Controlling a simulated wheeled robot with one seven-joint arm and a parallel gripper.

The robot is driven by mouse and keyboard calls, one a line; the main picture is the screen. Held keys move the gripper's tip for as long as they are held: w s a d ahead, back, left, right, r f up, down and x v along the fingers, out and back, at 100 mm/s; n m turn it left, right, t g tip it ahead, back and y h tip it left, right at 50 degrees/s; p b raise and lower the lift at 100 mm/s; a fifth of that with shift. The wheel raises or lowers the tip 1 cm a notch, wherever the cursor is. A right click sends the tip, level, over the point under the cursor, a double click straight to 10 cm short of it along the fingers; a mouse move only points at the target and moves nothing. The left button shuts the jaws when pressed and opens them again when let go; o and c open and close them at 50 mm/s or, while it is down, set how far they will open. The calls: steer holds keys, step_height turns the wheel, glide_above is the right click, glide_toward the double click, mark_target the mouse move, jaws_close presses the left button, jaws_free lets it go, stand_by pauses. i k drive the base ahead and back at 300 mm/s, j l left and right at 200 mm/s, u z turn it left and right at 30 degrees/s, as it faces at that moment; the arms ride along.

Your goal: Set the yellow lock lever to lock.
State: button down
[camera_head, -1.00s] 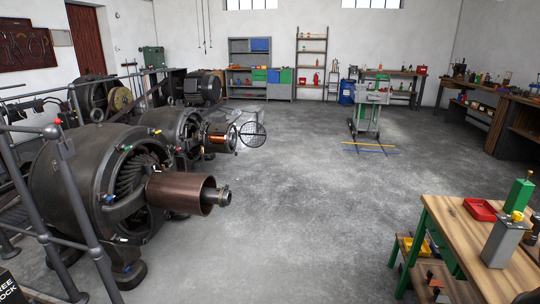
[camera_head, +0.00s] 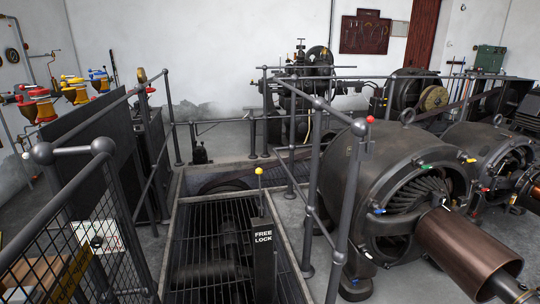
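The lock lever (camera_head: 260,187) has a yellow ball knob (camera_head: 259,171) on a thin dark rod. It stands nearly upright out of a dark post in the lower middle of the head view. My gripper is not in view.
A barred floor grating (camera_head: 205,255) over a pit lies beside the post. Pipe railings (camera_head: 318,180) stand to its right, before a large dynamo (camera_head: 385,185) with a copper-coloured drum. A mesh guard (camera_head: 85,235) and dark panels stand at left.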

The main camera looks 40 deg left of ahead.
mark_target(259, 171)
steer(key=i+u, duration=0.5)
steer(key=i+l+u, duration=0.2)
steer(key=i+u, duration=0.25)
steer(key=i, duration=0.2)
steer(key=i+j+u, duration=0.2)
steer(key=i+u, duration=0.25)
steer(key=i+j+u, duration=0.15)
steer(key=u, duration=0.3)
steer(key=i+j, duration=0.2)
steer(key=i, duration=0.3)
